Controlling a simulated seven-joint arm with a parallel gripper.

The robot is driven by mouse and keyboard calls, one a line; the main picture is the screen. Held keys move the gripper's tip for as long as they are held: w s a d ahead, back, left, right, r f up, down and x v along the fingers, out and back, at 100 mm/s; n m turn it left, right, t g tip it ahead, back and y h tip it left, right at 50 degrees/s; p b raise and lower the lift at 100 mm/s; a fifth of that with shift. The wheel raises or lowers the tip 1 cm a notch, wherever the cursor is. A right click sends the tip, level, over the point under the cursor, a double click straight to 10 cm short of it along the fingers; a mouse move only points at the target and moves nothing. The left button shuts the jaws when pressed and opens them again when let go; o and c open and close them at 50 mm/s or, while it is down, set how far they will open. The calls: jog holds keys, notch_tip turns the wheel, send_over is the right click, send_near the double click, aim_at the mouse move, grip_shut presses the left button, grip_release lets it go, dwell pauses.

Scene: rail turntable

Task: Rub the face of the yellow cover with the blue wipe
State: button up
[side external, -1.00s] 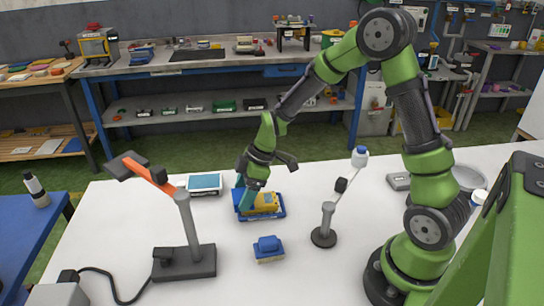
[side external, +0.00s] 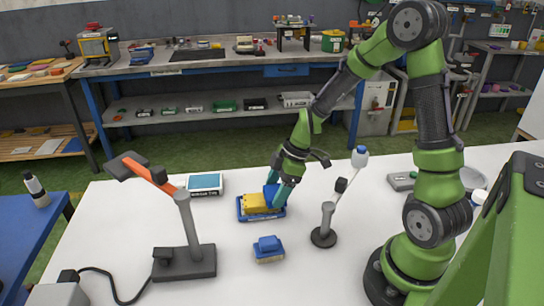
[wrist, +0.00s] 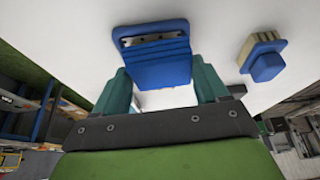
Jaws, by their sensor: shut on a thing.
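The yellow cover (side external: 256,203) lies in a shallow blue tray (side external: 246,216) on the white table in the side view. My gripper (side external: 279,194) is shut on the blue wipe (side external: 271,189) at the right end of the cover. In the wrist view the wipe (wrist: 156,68) sits between my two teal fingers (wrist: 162,82), with the tray rim (wrist: 150,29) just beyond it. The wipe hides the cover there. I cannot tell whether the wipe touches the cover's face.
A small post stand (side external: 325,232) is to the right, an orange-armed stand (side external: 190,235) to the left, and a flat blue-screened device (side external: 205,182) behind left. The table between them is clear.

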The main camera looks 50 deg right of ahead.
jog(key=shift+r, duration=4.05)
